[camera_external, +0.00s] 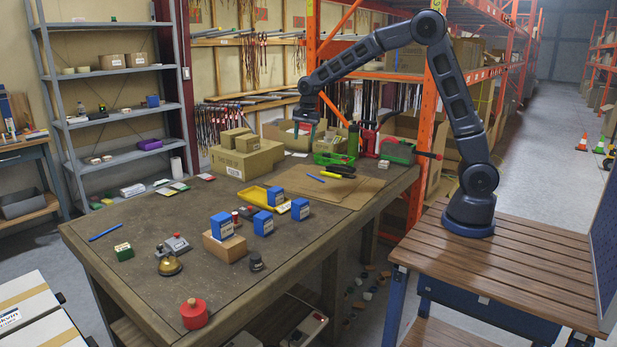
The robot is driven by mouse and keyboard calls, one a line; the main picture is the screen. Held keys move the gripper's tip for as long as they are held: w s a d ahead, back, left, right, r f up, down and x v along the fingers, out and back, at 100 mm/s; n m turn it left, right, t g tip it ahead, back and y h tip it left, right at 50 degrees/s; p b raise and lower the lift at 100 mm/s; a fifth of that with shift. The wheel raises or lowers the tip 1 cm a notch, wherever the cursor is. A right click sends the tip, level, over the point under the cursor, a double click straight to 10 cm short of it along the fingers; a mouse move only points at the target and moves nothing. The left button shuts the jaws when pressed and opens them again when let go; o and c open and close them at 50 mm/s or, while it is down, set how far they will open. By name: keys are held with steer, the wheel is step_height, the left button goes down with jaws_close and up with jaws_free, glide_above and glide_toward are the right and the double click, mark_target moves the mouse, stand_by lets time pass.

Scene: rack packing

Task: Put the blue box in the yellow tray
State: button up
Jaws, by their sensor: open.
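Several blue boxes with white labels show on the workbench. One blue box (222,226) stands on a small brown carton, and another blue box (263,223) stands on the bench just right of it. A third blue box (276,196) is at the right end of the yellow tray (250,194); I cannot tell whether it is inside or beside it. A fourth blue box (300,209) stands to the right, near something yellow. My gripper (304,131) is open and empty, high above the far part of the bench, behind the tray and boxes.
Brown cartons (247,158) and a green basket (334,159) stand at the back of the bench. Flat cardboard (322,187) lies at the right. A brass bell (169,264) and a red weight (195,313) stand in front.

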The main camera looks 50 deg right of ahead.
steer(key=s+d+r+n+t, duration=0.1)
steer(key=s+d+r+n, duration=0.2)
steer(key=s+d+r, duration=0.55)
steer(key=s+d+r+n+t, duration=0.1)
steer(key=s+r+n, duration=0.35)
steer(key=s, duration=0.85)
steer(key=s+d+f+n, duration=0.1)
steer(key=s+d+n, duration=0.1)
steer(key=s, duration=0.9)
steer(key=s+d+f+n+t, duration=0.1)
steer(key=s+d+n, duration=0.2)
steer(key=s, duration=0.8)
steer(key=shift+s+n+t+h, duration=0.3)
steer(key=shift+s+n, duration=0.05)
steer(key=shift+n, duration=0.2)
